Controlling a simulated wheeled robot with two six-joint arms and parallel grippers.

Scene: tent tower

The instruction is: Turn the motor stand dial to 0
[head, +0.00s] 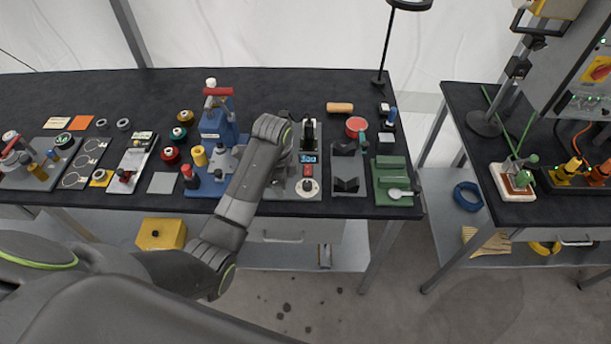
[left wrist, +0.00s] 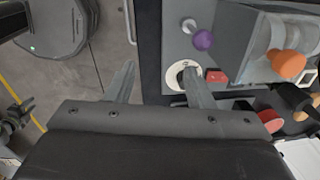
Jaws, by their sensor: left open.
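The motor stand (head: 308,142) is a grey unit on the main bench with a lit blue display that seems to read 500. Its dial (head: 307,187) is a dark knob on a white disc near the bench's front edge. The dial also shows in the left wrist view (left wrist: 174,77), partly covered by a finger. My left gripper (left wrist: 160,82) is open and empty. One finger overlaps the dial in that view; the other is over the floor side of the bench edge. I cannot tell whether the finger touches. In the head view my left arm hides the fingers. My right gripper is not in view.
Left of the stand is a blue press (head: 217,120) with a red handle. Right of it are a grey fixture with a black V-block (head: 346,185) and a green tray (head: 393,180). In the wrist view, purple (left wrist: 203,40) and orange (left wrist: 288,64) knobs are near the dial.

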